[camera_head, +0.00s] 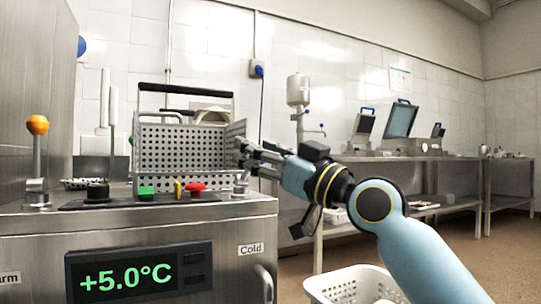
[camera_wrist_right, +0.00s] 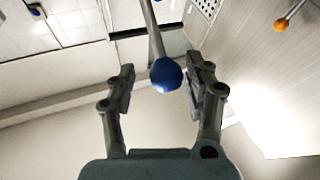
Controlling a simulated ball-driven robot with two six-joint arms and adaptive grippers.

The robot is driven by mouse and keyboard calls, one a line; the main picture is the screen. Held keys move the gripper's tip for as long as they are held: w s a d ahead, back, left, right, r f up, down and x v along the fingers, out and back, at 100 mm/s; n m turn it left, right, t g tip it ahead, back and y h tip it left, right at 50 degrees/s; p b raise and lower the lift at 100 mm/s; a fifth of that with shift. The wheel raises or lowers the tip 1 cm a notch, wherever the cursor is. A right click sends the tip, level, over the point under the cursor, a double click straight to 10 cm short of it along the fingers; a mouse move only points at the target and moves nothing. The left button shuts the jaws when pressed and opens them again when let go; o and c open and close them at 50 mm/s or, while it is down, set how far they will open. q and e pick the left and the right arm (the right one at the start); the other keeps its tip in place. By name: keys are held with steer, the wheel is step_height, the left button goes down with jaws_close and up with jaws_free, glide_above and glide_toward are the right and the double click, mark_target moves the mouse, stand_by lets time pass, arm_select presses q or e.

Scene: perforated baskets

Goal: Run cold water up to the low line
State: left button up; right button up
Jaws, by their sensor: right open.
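My right gripper (camera_head: 243,153) is open at the right end of the machine top, in front of the perforated basket's right side. In the right wrist view a blue ball knob (camera_wrist_right: 166,75) on a metal rod shows between its open fingers (camera_wrist_right: 161,82); I see no clear contact. In the head view that knob is hidden, but a chrome lever base (camera_head: 240,188) shows below the gripper, above the "Cold" label (camera_head: 251,249). The water and the low line are not visible. My left gripper is out of view.
An orange-knobbed lever (camera_head: 37,125) stands at the left; it also shows in the right wrist view (camera_wrist_right: 281,25). The perforated basket (camera_head: 180,149) stands behind green, yellow and red controls. The display (camera_head: 128,277) reads +5.0°C. A white basket (camera_head: 350,285) is low on the right.

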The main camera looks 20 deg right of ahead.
steer(key=v, duration=0.6)
steer(key=shift+s, duration=0.3)
steer(key=shift+d+f, duration=0.1)
